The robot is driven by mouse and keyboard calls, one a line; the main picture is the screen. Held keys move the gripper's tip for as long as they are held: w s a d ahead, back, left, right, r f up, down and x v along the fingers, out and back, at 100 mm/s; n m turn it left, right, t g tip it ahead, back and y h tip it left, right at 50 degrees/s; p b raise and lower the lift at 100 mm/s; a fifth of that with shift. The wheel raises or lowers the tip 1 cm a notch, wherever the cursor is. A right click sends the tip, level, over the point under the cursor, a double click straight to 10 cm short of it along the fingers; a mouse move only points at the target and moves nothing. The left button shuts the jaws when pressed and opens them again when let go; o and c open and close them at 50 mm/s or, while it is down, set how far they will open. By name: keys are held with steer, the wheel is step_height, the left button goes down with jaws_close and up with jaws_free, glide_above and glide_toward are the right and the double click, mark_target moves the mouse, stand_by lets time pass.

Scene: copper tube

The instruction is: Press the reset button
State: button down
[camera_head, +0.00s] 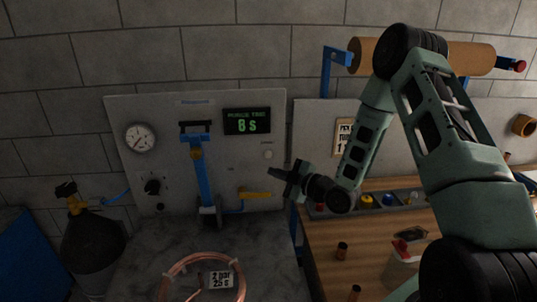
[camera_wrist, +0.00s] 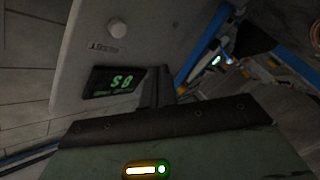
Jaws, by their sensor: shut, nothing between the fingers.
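A small round pale button (camera_head: 268,154) sits on the grey panel (camera_head: 118,112), below and right of the green-lit display (camera_head: 247,121). It also shows in the wrist view as a round light knob (camera_wrist: 117,28) beside a small label too blurred to read. I take it as the reset button. My gripper (camera_head: 277,171) is shut and empty, a little below and right of the button in the head view. In the wrist view my gripper (camera_wrist: 160,72) points towards the panel, beside the display. I see no contact with the button; the remaining gap is hard to judge.
The panel also carries a gauge (camera_head: 140,138), a blue lever assembly (camera_head: 201,175) and a yellow-handled valve (camera_head: 256,195). A copper coil (camera_head: 170,273) lies on the grey worktop below. A wooden bench (camera_head: 322,240) with bins stands right.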

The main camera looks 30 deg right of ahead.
steer(key=w+d, duration=0.2)
steer(key=w, duration=0.4)
steer(key=shift+d, duration=0.25)
stand_by(1.8)
steer(key=shift+w+d+b, duration=0.15)
steer(key=shift+w+b, duration=0.25)
steer(key=shift+b, duration=0.1)
steer(key=shift+w+d+b, duration=0.2)
steer(key=shift+w+b, duration=0.1)
steer(key=shift+w, duration=0.2)
stand_by(0.6)
steer(key=shift+s, duration=0.1)
steer(key=shift+s+a+b, duration=0.3)
steer(key=shift+s+a, duration=0.05)
steer(key=shift+s, duration=0.45)
steer(key=shift+s+a+b, duration=0.25)
steer(key=shift+s+a, duration=0.05)
steer(key=shift+s, duration=0.45)
steer(key=shift+s+a+b, duration=0.25)
steer(key=shift+s+a, duration=0.1)
steer(key=shift+s, duration=0.45)
steer(key=shift+s+a+b, duration=0.25)
steer(key=shift+s+a, duration=0.05)
steer(key=shift+s, duration=0.45)
